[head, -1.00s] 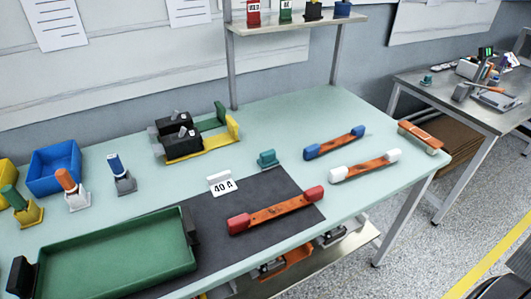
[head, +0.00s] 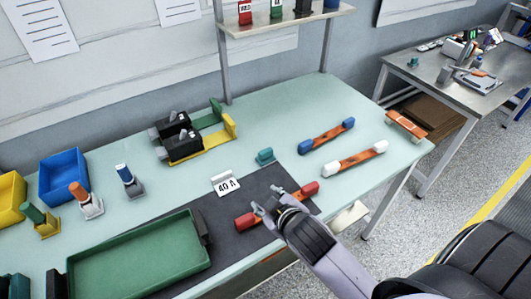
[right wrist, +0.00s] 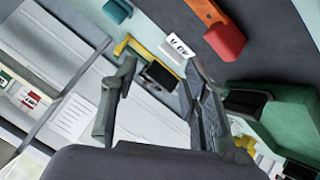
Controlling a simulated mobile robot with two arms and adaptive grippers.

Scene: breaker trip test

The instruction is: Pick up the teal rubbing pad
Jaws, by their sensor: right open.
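The teal rubbing pad (head: 265,156) stands on the pale green bench, just behind the dark mat and behind the white "40 A" card (head: 225,185). A teal piece that looks like it shows at the top edge of the right wrist view (right wrist: 117,10). My right gripper (head: 268,201) is open and empty. It hangs over the mat, in front of the pad and apart from it, and hides the middle of the red-ended copper bar (head: 247,220). Its two open fingers show in the right wrist view (right wrist: 158,75). My left gripper is not in view.
A green tray (head: 140,255) lies front left. Blue-ended (head: 327,136) and white-ended (head: 355,158) copper bars lie right of the pad. The shelf post (head: 223,65) rises at the back. Bare bench surrounds the pad's rear.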

